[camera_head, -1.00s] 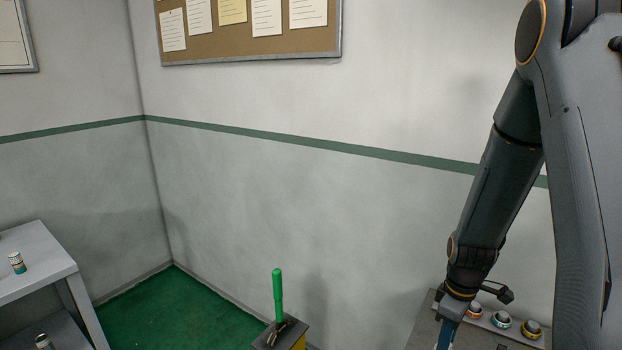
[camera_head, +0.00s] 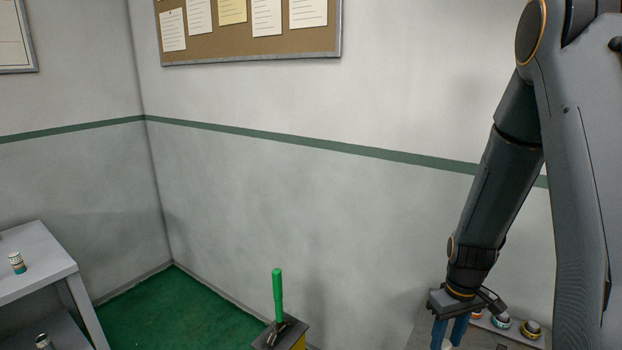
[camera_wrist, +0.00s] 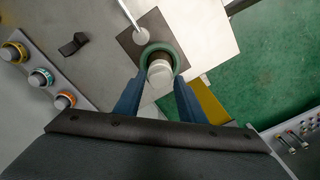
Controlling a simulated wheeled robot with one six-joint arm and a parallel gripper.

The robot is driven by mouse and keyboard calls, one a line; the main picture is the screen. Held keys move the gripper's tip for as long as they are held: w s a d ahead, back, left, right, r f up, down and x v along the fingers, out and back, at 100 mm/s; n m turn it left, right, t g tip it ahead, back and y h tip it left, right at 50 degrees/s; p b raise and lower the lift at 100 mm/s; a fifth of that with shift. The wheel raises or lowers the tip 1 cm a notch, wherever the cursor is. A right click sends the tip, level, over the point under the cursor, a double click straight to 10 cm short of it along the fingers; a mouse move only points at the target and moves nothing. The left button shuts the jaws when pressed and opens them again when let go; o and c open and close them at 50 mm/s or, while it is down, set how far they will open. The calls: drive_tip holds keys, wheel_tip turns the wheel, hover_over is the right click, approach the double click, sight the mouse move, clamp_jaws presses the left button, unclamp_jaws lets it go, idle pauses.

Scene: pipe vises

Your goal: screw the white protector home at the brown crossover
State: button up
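In the wrist view a white capped piece (camera_wrist: 160,72), which looks like the protector, stands inside a green ring (camera_wrist: 178,56). Its lower part is hidden. My gripper (camera_wrist: 160,82) has one blue finger on each side of it, with the tips close to its sides. I cannot tell whether they touch it. In the head view my gripper (camera_head: 448,338) points down at the lower right, with a bit of white between the fingers. I cannot make out a brown crossover, nor how far the protector is seated.
Several ringed caps stand in a row on a grey bench, with an orange one (camera_wrist: 65,101) nearest. A black block (camera_wrist: 74,44) lies on the bench. A green upright handle (camera_head: 278,297) stands left of my gripper. A grey table (camera_head: 36,265) is at far left.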

sight(444, 344)
drive_tip(key=shift+o, duration=0.9)
drive_tip(key=shift+r, duration=0.15)
wheel_tip(444, 344, up, 7)
drive_tip(key=b, duration=0.2)
drive_tip(key=shift+b, duration=0.3)
drive_tip(key=shift+a+r, duration=0.15)
drive_tip(key=s+a+f+m+b, duration=0.1)
drive_tip(key=s+a+f+b, duration=0.1)
drive_tip(key=s+a+b, duration=0.2)
drive_tip(key=s+a+f+m+t+b, duration=0.1)
drive_tip(key=s+a+f+m+b, duration=0.1)
drive_tip(key=a+b, duration=0.3)
drive_tip(key=s+a, duration=0.1)
drive_tip(key=a, duration=0.2)
drive_tip(key=shift+s+a+f, duration=0.3)
drive_tip(key=shift+s, duration=0.05)
